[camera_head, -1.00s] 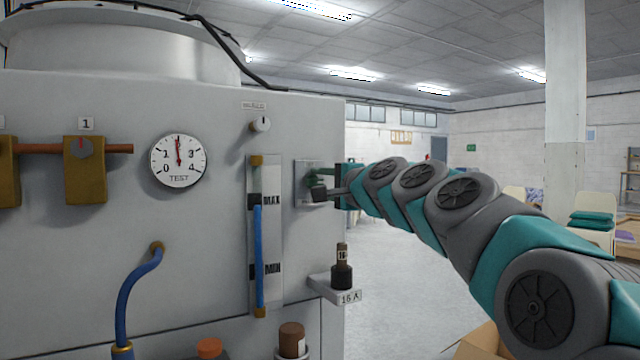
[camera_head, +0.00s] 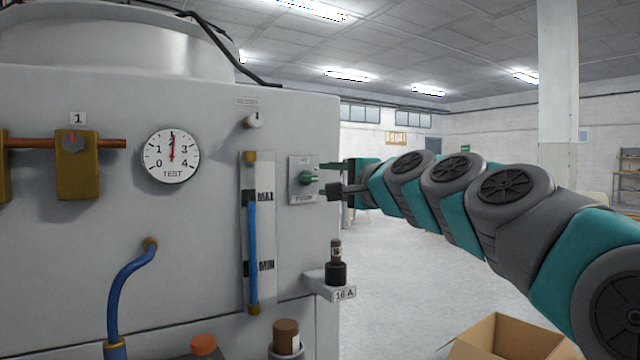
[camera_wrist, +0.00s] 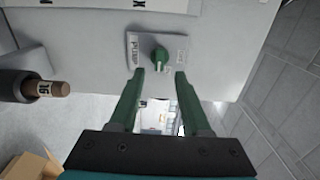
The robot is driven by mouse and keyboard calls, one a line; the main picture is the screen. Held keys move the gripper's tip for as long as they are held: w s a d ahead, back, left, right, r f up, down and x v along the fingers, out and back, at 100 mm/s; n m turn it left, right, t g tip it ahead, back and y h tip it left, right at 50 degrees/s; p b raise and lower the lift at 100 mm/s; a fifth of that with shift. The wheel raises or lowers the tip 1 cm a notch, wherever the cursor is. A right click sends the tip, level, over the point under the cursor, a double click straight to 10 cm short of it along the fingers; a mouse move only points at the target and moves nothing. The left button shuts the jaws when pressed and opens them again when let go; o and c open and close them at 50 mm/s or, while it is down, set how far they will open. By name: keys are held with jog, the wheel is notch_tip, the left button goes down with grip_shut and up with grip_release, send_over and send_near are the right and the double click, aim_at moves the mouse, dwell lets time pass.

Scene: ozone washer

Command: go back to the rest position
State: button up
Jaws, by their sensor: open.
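My gripper (camera_head: 330,178) is at the right edge of the grey washer cabinet (camera_head: 215,130), just right of a small switch plate (camera_head: 304,190) with a green knob (camera_head: 306,177). In the wrist view its two green fingers (camera_wrist: 157,85) are apart with nothing between them. The green knob (camera_wrist: 160,58) on the plate lies just beyond the fingertips, clear of them. My arm reaches in from the right side of the head view.
A small shelf (camera_head: 328,287) marked 16 A holds a dark fuse-like part (camera_head: 337,268) below the plate. A blue-lined level gauge (camera_head: 256,235) is left of it. An open cardboard box (camera_head: 510,338) stands on the floor. Open floor (camera_head: 400,255) extends behind.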

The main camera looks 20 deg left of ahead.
jog(key=shift+v, duration=1.25)
jog(key=s+d+f+n+g+h, duration=0.25)
jog(key=s+d+f, duration=0.25)
jog(key=f, duration=0.6)
jog(key=s+d+f+n+g+h, duration=0.2)
jog(key=s+d+f+h, duration=0.3)
jog(key=f, duration=0.6)
jog(key=s+d+f+n+g+h, duration=0.15)
jog(key=s+d+f+g, duration=0.35)
jog(key=f, duration=0.6)
jog(key=s+d+f+g+h, duration=0.1)
jog(key=s+d+f, duration=0.4)
jog(key=s, duration=0.3)
jog(key=s+d+f+n+g+h, duration=0.1)
jog(key=s+d+f+h, duration=0.1)
jog(key=s+d+f, duration=0.3)
jog(key=s+d+f+n+g+h, duration=0.1)
jog(key=s+d+f+g, duration=0.1)
jog(key=s+d+f, duration=0.4)
jog(key=s+d, duration=0.1)
jog(key=s, duration=0.4)
jog(key=shift+d+h, duration=0.3)
